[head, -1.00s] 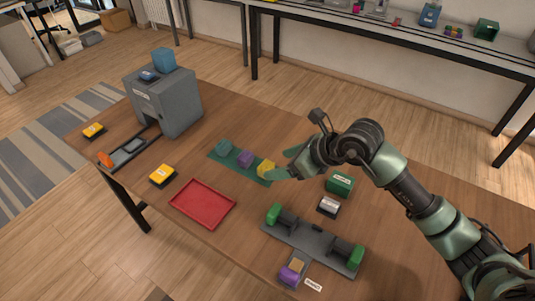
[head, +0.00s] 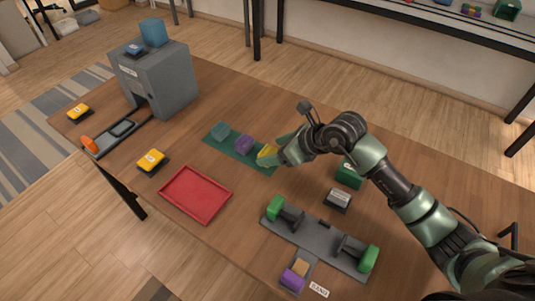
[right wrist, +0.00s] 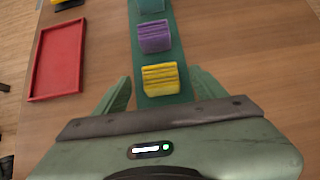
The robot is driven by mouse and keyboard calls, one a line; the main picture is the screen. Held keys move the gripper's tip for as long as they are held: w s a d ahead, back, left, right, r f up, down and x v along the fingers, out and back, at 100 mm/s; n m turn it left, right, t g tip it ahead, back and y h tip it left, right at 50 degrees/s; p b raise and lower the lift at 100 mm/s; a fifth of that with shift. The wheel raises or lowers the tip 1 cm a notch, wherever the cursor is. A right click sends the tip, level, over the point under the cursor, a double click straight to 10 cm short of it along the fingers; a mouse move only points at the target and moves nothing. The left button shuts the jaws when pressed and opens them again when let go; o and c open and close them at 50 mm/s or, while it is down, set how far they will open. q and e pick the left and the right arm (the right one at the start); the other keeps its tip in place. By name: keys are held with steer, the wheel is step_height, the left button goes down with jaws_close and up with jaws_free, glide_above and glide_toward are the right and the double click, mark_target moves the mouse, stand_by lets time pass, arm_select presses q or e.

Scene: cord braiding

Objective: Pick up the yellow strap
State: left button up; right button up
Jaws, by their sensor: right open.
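The yellow strap (head: 267,153) is a small ribbed bundle at the right end of a green mat (head: 214,142). It also shows in the right wrist view (right wrist: 160,79), close ahead of my gripper. My right gripper (head: 272,151) is open, with its fingers on either side of the yellow strap. In the right wrist view its fingertips (right wrist: 160,88) flank the strap with gaps on both sides. A purple strap (head: 244,145) and a teal strap (head: 221,131) lie farther along the mat. My left gripper does not show.
A red tray (head: 195,194) lies left of the mat's near side. A grey fixture (head: 314,244) with green-ended holders stands nearer me. A green box (head: 348,177) and a small black-and-white block (head: 338,200) are beside my right arm. A grey machine (head: 160,80) stands at the back left.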

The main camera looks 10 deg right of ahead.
mark_target(269, 152)
steer(key=x, duration=0.3)
steer(key=shift+w+f, duration=0.1)
steer(key=shift+f, duration=0.15)
steer(key=shift+c, duration=0.3)
steer(key=c, duration=1.4)
steer(key=shift+r, duration=0.1)
